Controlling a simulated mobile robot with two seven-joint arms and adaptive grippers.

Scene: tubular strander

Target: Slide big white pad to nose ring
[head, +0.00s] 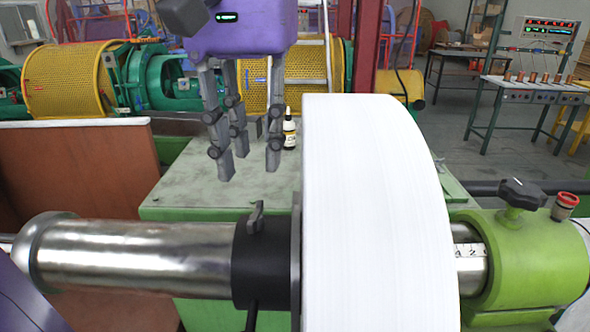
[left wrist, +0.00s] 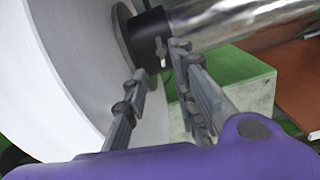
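The big white pad (head: 375,210) is a wide, thick roll standing upright around a horizontal metal shaft. Its flat side fills the left of the left wrist view (left wrist: 70,75). A black collar (head: 262,262) with a small lever sits on the shaft at the pad's left, beside a thin dark flange; it also shows in the left wrist view (left wrist: 148,35). I cannot tell which part is the nose ring. My left gripper (head: 243,165) points down, open and empty, above and left of the pad, apart from it. My right gripper is not in view.
A green housing (head: 530,255) with a black knob holds the shaft's right end. The bare shaft (head: 130,255) extends left. A small dark bottle (head: 289,132) stands on the green machine top (head: 185,190) behind. A brown panel (head: 75,175) is at the left.

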